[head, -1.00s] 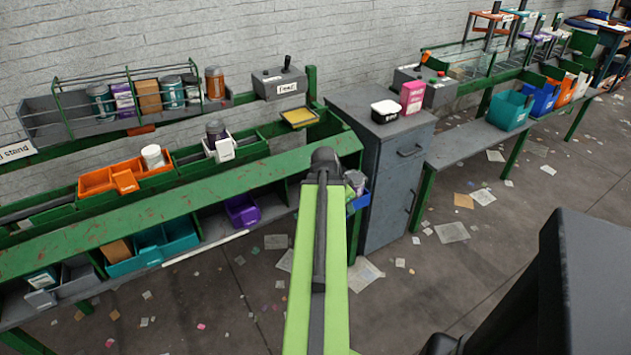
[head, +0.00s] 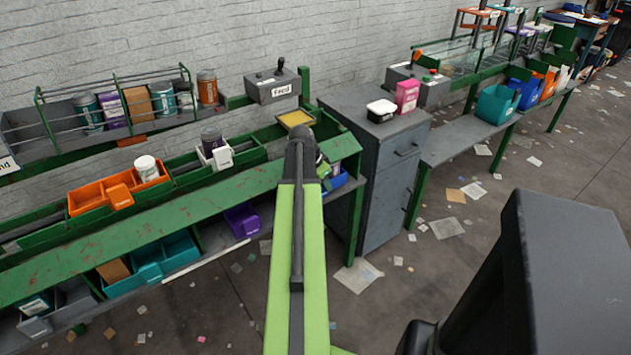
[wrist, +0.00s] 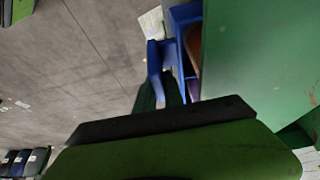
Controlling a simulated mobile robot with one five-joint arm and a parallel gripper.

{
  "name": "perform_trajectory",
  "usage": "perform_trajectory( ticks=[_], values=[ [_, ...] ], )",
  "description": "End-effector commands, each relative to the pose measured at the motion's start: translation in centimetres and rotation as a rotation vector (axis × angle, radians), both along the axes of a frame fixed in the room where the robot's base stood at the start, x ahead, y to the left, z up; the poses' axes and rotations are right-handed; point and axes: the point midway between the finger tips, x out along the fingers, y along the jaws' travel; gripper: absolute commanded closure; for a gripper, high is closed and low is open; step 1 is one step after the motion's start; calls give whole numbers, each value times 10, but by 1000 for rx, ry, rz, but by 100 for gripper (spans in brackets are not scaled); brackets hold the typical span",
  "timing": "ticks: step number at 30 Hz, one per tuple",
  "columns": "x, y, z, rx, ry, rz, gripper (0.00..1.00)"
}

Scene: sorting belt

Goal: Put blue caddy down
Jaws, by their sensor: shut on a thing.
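The blue caddy (head: 338,181) shows in the head view at the right end of the green sorting bench, partly hidden behind my arm. In the wrist view the blue caddy (wrist: 182,18) sits beside a green panel, with brown and dark things inside. My gripper (wrist: 160,88) is shut on its blue projecting part, between dark green fingers. In the head view my wrist hides the fingers. I cannot tell whether the caddy's underside touches anything.
An orange caddy (head: 88,198) and a white caddy (head: 221,158) stand in the bench's upper channel. A teal caddy (head: 172,254) and a purple caddy (head: 241,220) are on the lower shelf. A grey cabinet (head: 383,180) stands close right of the bench. Paper scraps litter the floor.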

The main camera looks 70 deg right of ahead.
Motion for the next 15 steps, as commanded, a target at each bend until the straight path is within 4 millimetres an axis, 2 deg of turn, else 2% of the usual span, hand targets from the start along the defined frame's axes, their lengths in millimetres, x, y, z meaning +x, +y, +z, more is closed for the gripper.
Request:
perform_trajectory(
  ticks=[2, 4, 15],
  values=[
    [0, -7, 0, -1, 1, -4, 100],
    [-3, -7, -7, -1, 0, -9, 100],
    [6, -3, -10, -1, 1, 5, 100]
  ],
)
